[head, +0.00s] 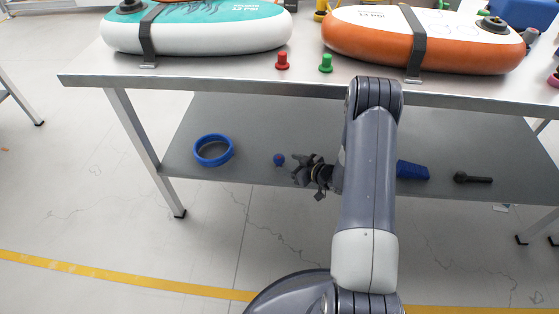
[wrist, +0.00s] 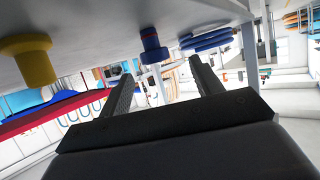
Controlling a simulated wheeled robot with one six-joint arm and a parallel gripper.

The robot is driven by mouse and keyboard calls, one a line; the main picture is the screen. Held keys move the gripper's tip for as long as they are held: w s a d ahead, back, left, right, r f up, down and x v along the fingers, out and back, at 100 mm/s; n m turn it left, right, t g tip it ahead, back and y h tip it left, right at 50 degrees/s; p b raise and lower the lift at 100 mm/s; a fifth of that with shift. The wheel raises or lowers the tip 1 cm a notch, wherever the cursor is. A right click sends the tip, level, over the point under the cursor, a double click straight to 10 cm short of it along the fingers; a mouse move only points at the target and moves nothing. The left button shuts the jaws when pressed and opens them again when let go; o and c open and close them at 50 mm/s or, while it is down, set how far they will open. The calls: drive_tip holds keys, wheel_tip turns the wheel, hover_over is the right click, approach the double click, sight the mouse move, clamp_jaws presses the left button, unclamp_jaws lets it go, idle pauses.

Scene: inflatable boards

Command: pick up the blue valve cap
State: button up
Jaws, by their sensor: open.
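The blue valve cap (head: 279,159) stands on the lower shelf (head: 245,125) of the metal table, just left of my gripper (head: 303,170). A small gap shows between the cap and the fingers in the head view. In the wrist view the picture is turned over and the shelf is at the top. There the blue cap (wrist: 152,45) appears ahead of my gripper (wrist: 160,72), between the lines of its two fingers. The fingers are spread apart with nothing between them.
A blue ring (head: 213,150) lies left of the cap; a blue wedge-shaped object (head: 412,170) and a black tool (head: 473,179) lie to the right. Red (head: 282,61) and green (head: 326,63) caps stand on the tabletop (head: 200,72) above. A yellow cap (wrist: 28,60) shows in the wrist view.

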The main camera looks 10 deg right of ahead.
sight(281, 159)
drive_tip(key=b+x, duration=0.1)
drive_tip(key=x, duration=0.2)
drive_tip(key=b+x, duration=0.1)
drive_tip(key=x, duration=0.2)
drive_tip(key=shift+w+d+f, duration=0.1)
drive_tip(key=shift+w, duration=0.35)
drive_tip(key=c, duration=1.1)
